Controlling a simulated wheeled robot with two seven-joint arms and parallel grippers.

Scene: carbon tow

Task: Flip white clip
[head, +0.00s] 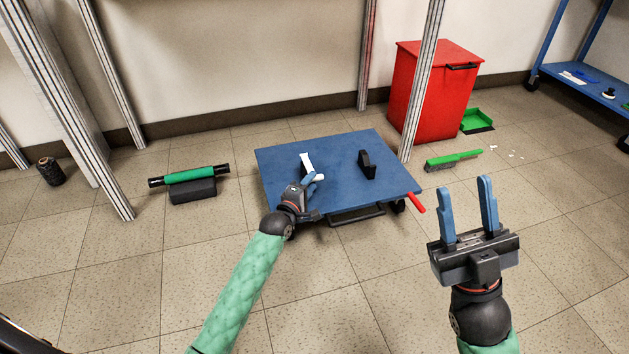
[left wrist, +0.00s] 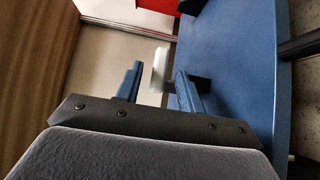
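The white clip (head: 306,161) stands toward the left side of the blue platform (head: 340,150), with a dark part beside it and a white piece reaching right behind my left gripper. My left gripper (head: 313,182) is low over the platform's front left, close to the clip. In the left wrist view, a white part of the clip (left wrist: 159,65) shows between and just beyond the two spread blue fingertips, close to the right finger; I cannot tell whether they touch. My right gripper (head: 464,185) is open and empty, held over the floor at right.
A black clip (head: 367,164) stands on the platform's right side. A red lever (head: 416,203) sticks out at its front right corner. A red bin (head: 432,95), green brush (head: 454,160) and green dustpan (head: 477,121) are at back right. A green roller (head: 196,175) lies left. Metal posts rise behind.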

